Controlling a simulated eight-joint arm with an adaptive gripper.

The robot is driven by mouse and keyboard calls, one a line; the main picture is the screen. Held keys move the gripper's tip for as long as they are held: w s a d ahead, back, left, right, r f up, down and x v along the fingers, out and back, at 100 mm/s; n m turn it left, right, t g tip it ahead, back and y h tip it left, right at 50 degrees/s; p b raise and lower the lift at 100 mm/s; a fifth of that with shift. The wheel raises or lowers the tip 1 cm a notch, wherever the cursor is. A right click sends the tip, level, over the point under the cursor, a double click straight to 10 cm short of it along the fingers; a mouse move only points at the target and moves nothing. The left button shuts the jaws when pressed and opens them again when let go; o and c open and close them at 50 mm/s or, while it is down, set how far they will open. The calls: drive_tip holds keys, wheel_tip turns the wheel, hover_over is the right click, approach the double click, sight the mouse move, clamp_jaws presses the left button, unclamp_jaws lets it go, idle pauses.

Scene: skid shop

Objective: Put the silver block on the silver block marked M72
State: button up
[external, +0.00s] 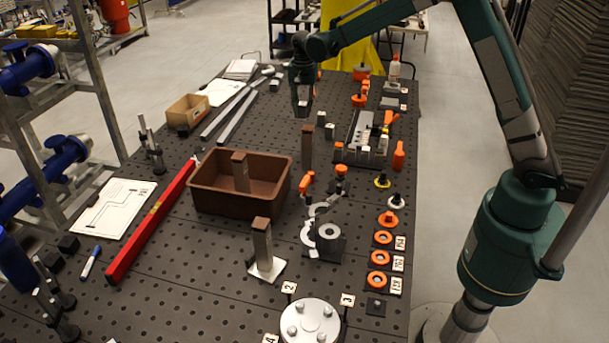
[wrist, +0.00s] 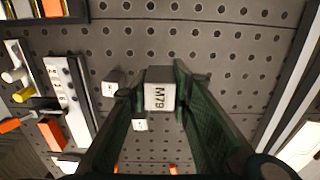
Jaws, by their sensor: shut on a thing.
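My gripper (external: 302,108) hangs over the far middle of the perforated table, pointing down. In the wrist view my gripper (wrist: 158,100) is shut on a silver block marked M79 (wrist: 159,94). Two other small silver blocks are on the table close by. One block (wrist: 113,80) is left of the held one, and the other (wrist: 140,125) is below it in the picture. In the external view they appear as a block (external: 321,117) and a block (external: 330,131), right of my gripper. Their markings are too small to read, so I cannot tell which is M72.
A tall brown block (external: 307,148) stands in front of my gripper. A brown bin (external: 225,205) is nearer the camera. A grey tray of parts (external: 350,153) and an orange bottle (external: 399,156) are to the right. Metal bars (external: 232,118) lie left.

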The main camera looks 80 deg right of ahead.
wheel_tip(320, 180, up, 4)
drive_tip(key=p, duration=0.2)
hover_over(330, 125)
drive_tip(key=shift+a+r, duration=0.15)
drive_tip(key=shift+r, duration=0.05)
drive_tip(key=shift+f, duration=0.1)
drive_tip(key=shift+f, duration=3.05)
drive_tip(key=shift+f, duration=1.9)
drive_tip(key=shift+f, duration=0.15)
drive_tip(key=o, duration=1)
